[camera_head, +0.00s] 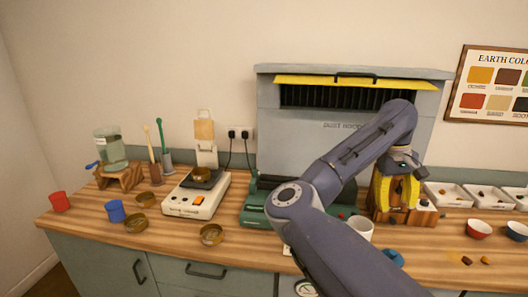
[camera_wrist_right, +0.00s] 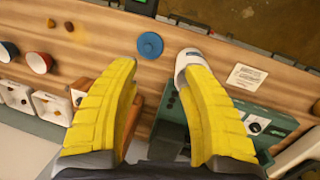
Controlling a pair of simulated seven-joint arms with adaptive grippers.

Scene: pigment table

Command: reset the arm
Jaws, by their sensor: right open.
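My right gripper (camera_head: 398,204) has two yellow fingers spread apart, pointing down in front of the right end of the grey hood, over the wooden block. In the right wrist view the same gripper (camera_wrist_right: 158,66) is open, with nothing held between the fingers. Beyond its fingertips lie a blue disc (camera_wrist_right: 150,45) and a white mug (camera_wrist_right: 187,59), whose side is partly hidden by one finger. My right arm crosses the head view from the lower edge up to the hood. My left gripper is not in view.
The white mug (camera_head: 361,227) and blue disc (camera_head: 394,257) are near my arm. A wooden block (camera_head: 424,216) is under the gripper. Red (camera_head: 479,229) and blue (camera_head: 517,231) bowls stand right. The grey hood (camera_head: 300,140) rises behind; a white scale (camera_head: 184,203) stands left.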

